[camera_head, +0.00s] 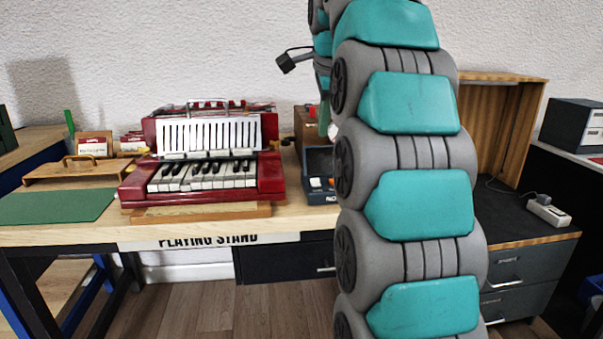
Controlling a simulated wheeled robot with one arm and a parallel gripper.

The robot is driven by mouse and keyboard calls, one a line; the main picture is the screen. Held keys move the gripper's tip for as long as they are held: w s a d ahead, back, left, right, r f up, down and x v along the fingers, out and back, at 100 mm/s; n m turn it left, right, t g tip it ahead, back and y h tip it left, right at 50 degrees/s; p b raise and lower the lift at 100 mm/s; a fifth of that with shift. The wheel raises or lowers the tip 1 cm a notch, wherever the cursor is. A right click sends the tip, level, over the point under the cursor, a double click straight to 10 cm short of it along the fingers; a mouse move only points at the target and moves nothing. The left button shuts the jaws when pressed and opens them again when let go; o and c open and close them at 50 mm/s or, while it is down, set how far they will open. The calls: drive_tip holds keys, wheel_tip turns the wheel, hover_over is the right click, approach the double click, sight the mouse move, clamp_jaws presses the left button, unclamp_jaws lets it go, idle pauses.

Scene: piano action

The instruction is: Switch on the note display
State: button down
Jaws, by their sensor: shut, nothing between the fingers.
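A dark blue box (319,190) with a white button and an orange-red button stands on the workbench, right of the red accordion-like keyboard instrument. The start of a label, "NO", shows on its front, so it seems to be the note display. My large teal and grey arm hides its right part, and I cannot tell whether it is on. The far end of my arm comes down behind the nearer links, above and behind the box. My gripper's fingers are hidden there.
The red keyboard instrument (270,176) rests on a wooden stand on the workbench (85,234), labelled "PLAYING STAND". A green mat (58,206) and a handled wooden board (60,172) lie left. A power strip (548,210) lies on the right cabinet, near an open wooden box (540,110).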

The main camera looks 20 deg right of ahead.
sight(317, 179)
idle(0.3)
drive_tip(key=x, duration=1.4)
drive_tip(key=shift+p, duration=0.35)
drive_tip(key=shift+s, duration=0.15)
